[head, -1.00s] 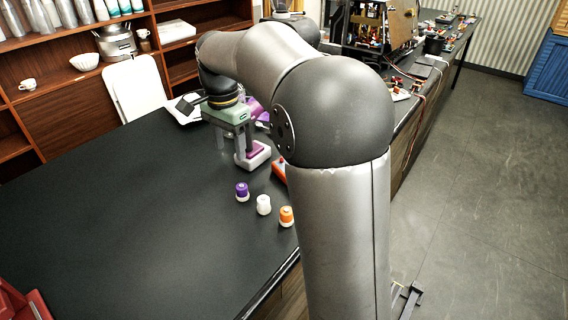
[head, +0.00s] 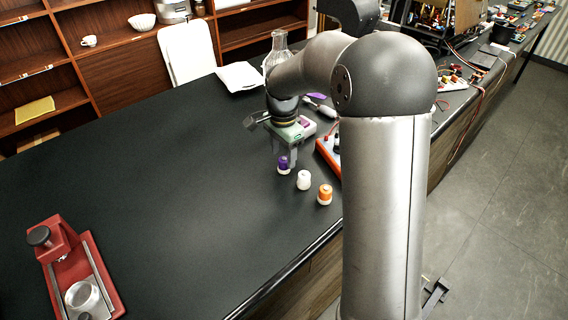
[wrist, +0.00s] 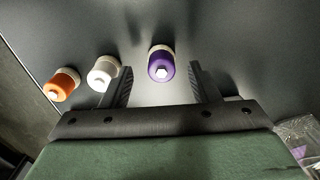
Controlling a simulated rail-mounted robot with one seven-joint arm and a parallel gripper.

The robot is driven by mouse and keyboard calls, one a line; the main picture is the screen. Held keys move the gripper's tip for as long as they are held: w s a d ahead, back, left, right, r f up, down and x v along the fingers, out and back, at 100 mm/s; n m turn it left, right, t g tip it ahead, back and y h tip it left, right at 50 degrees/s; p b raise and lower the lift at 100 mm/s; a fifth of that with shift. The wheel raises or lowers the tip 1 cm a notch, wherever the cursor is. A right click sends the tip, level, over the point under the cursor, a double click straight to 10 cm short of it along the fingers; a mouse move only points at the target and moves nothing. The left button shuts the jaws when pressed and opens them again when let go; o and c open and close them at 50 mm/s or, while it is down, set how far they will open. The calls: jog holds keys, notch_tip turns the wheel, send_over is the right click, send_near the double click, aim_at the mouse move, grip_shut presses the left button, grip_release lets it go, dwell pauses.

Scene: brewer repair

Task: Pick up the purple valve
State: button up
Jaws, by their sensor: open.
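The purple valve (head: 283,165) stands upright on the black table, at the left end of a short row of valves. In the wrist view the purple valve (wrist: 161,65) has a white base and a white tip, and it lies ahead of the gap between the fingers. My gripper (wrist: 161,88) is open and empty, with one finger on each side of that gap. In the head view my gripper (head: 284,160) points down over the table, right by the purple valve. I cannot tell its exact height above the table.
A white valve (head: 304,180) and an orange valve (head: 325,195) stand to the right; the white one is close to a finger in the wrist view. An orange-red device (head: 328,155) lies behind them. A red machine (head: 75,270) sits front left. The table's middle left is clear.

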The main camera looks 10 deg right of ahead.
aim_at(284, 159)
notch_tip(284, 159, down, 4)
jog(key=shift+w+d+f+p, duration=0.1)
jog(key=shift+w+d+p, duration=0.05)
jog(key=shift+p, duration=0.2)
jog(key=c, duration=1.1)
jog(key=shift+c, duration=0.2)
jog(key=shift+r, duration=0.2)
